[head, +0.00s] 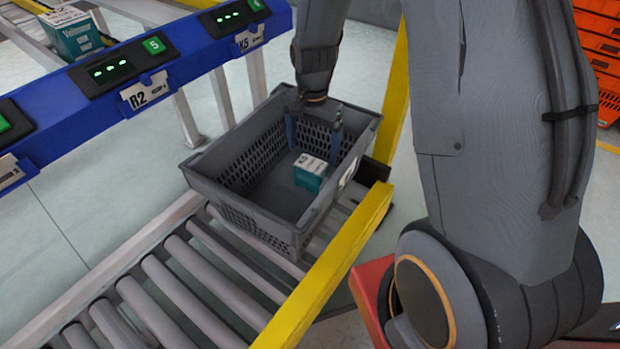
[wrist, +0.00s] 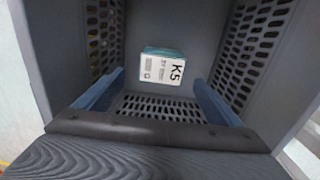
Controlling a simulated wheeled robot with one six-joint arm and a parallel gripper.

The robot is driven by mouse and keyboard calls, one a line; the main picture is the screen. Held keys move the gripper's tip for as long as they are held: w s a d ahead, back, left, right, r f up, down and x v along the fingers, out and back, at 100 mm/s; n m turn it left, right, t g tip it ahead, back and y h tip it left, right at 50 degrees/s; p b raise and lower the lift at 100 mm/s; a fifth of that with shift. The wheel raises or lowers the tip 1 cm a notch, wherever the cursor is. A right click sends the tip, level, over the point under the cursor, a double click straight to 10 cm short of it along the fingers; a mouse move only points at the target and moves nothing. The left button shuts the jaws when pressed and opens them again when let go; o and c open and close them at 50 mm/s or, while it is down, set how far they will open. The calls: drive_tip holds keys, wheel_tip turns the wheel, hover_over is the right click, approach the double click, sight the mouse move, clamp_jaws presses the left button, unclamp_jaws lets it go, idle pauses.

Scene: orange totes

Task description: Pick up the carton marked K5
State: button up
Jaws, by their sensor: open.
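The carton marked K5 (head: 310,172) is a small box with a white top and teal sides. It stands on the floor of a grey crate (head: 215,170), near the crate's right wall. In the wrist view the carton's white top (wrist: 161,70) shows the marking K5, beyond and between my fingers. My gripper (head: 314,142) is open and empty, with its two blue fingers reaching down into the crate above the carton. The fingers also show in the wrist view (wrist: 158,98), on either side of the picture. They look apart from the carton.
The crate stands on a roller conveyor (head: 190,290) with a yellow side rail (head: 330,280). A blue rack beam (head: 190,50) with labels R2 and K5 runs along the left, with another white and teal carton (head: 72,35) behind it. Orange totes (head: 600,50) stand at the far right.

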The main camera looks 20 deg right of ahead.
sight(311, 163)
drive_tip(key=f+b, duration=0.1)
drive_tip(key=f, duration=0.2)
drive_tip(key=f+b, duration=0.2)
drive_tip(key=f, duration=0.2)
drive_tip(key=shift+a+f, duration=0.2)
drive_tip(key=shift+f, duration=0.05)
drive_tip(key=shift+c, duration=0.4)
